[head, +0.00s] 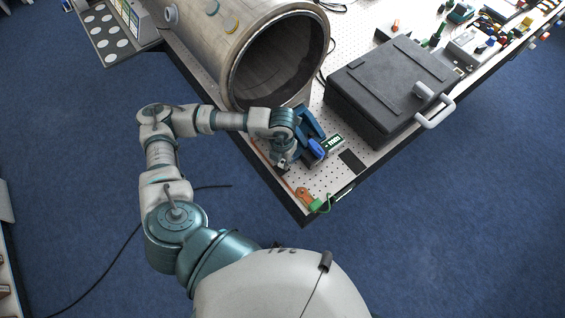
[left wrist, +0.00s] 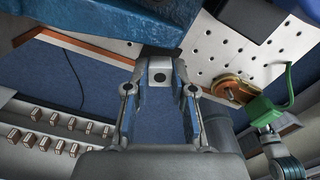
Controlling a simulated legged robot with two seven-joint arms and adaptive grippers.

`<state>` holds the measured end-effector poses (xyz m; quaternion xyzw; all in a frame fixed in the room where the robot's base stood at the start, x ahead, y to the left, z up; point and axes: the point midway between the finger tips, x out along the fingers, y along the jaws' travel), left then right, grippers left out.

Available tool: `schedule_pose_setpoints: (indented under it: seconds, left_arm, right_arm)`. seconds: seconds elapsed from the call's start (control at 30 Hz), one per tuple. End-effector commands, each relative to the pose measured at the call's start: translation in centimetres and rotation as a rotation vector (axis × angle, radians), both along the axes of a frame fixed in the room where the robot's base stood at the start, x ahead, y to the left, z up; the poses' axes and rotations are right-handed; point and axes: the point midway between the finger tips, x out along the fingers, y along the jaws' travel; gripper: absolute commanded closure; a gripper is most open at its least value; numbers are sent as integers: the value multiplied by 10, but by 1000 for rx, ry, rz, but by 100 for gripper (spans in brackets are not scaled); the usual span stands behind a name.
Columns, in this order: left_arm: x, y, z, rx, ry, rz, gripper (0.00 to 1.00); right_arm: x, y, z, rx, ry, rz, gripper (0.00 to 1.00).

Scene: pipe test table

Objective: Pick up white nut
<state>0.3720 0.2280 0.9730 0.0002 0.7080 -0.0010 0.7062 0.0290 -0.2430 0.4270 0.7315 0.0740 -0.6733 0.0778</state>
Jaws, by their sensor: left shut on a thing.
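The white nut (left wrist: 160,73) shows in the left wrist view as a pale block with a dark round hole. It sits between the two fingertips of my left gripper (left wrist: 160,90), which is shut on it. In the head view my left gripper (head: 283,163) is at the near left edge of the perforated table, beside a blue tool-like thing (head: 316,149). The nut is too small there to make out clearly. My right gripper is not in view.
A large pipe (head: 245,45) lies on the table (head: 352,27) behind my left arm. A black case (head: 392,85) with a grey handle stands to the right. An orange and green part (head: 311,200) is at the near corner. Blue floor surrounds the table.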

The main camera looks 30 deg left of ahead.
Motion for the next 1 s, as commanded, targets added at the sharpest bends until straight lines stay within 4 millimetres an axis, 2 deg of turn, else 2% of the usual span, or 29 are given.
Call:
schedule_pose_setpoints:
  seconds: [0.07, 0.17, 0.5, 0.53, 0.6, 0.7, 0.9, 1.0]
  left_arm:
    - [1, 0, 11, 0, -5, 0, 100]
    - [-14, -8, 14, -1, 0, -5, 100]
    - [-93, -52, 22, -2, -1, -10, 100]
    - [-99, -54, 25, -1, 0, -8, 100]
    - [-101, -55, 33, 2, 4, 1, 100]
    - [-107, -58, 34, 3, 3, 2, 100]
    - [-123, -67, 34, 1, 4, -2, 100]
    - [-132, -72, 32, 1, 2, -1, 100]
  right_arm:
    - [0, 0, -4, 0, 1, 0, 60]
    - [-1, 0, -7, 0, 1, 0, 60]
    - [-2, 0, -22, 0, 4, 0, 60]
    - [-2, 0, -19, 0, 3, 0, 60]
    - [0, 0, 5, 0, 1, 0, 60]
    - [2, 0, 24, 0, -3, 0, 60]
    - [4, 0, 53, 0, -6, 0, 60]
    - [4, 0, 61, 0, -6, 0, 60]
